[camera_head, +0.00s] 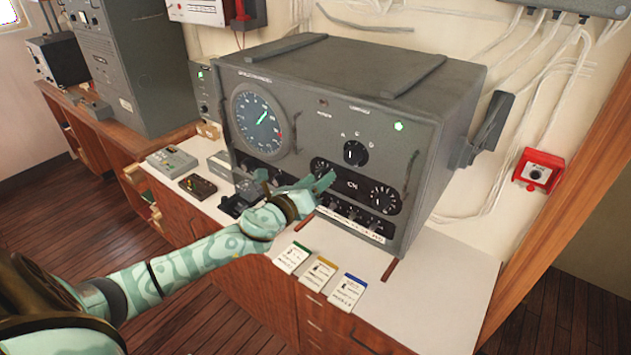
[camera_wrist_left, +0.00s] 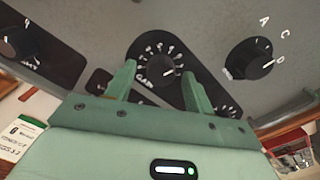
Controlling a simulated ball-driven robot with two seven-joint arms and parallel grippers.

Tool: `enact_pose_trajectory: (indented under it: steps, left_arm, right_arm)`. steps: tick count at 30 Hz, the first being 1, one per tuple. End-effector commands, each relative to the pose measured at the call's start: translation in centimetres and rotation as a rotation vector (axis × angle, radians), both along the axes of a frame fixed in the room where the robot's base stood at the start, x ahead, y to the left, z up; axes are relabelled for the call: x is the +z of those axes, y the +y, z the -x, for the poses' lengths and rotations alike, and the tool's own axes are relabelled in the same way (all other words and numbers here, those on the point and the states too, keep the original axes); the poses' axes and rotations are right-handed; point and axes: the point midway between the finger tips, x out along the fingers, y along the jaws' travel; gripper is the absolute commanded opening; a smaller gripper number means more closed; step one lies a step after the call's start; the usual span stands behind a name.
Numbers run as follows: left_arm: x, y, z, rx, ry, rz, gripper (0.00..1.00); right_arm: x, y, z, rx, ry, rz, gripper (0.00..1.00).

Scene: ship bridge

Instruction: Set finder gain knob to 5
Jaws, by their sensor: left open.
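The grey radio set (camera_head: 345,95) stands on the counter, with a round dial and several dark knobs on its front. My left gripper (camera_head: 326,182) is at the left end of its dark lower panel, partly covering it. In the left wrist view, a round black knob (camera_wrist_left: 160,68) with a white number scale sits between the open fingertips (camera_wrist_left: 157,78). Its white pointer mark points to the right and slightly down in that view. I cannot tell whether the fingers touch it. My right gripper is not in view.
A lettered selector knob (camera_head: 355,152) sits above the panel, and another scaled knob (camera_head: 383,198) is at its right end. Small knobs line the set's lower edge. Several cards (camera_head: 320,272) lie on the counter in front. A red call box (camera_head: 538,171) is on the wall.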

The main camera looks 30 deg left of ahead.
Motion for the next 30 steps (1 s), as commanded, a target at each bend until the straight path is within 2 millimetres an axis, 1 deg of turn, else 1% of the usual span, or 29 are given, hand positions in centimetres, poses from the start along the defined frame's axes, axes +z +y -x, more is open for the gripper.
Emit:
enact_pose_trajectory:
  steps: [4,7,11,15,18,21,25,30]
  left_arm:
    - [-0.1,0.1,0.5,-0.001,0.001,0.000,0.53]
    - [-0.2,0.2,1.8,0.000,0.001,-0.001,0.53]
    - [-0.4,0.4,4.9,-0.001,0.004,-0.002,0.53]
    - [-0.5,0.6,8.6,-0.003,0.005,-0.001,0.53]
    - [-0.5,0.8,11.0,-0.003,0.004,0.000,0.53]
    - [-0.5,1.0,13.0,0.000,0.005,0.001,0.53]
    - [-0.3,1.2,14.8,0.000,0.004,0.002,0.53]
    - [-0.1,1.2,16.0,-0.001,0.001,0.000,0.53]
  right_arm:
    - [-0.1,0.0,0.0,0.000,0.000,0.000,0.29]
    - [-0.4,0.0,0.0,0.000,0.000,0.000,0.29]
    - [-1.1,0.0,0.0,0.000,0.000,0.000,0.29]
    - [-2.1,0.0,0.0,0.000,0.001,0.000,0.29]
    - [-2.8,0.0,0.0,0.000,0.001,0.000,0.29]
    - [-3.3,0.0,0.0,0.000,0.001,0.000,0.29]
    - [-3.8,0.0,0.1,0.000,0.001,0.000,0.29]
    - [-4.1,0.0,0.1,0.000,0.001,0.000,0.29]
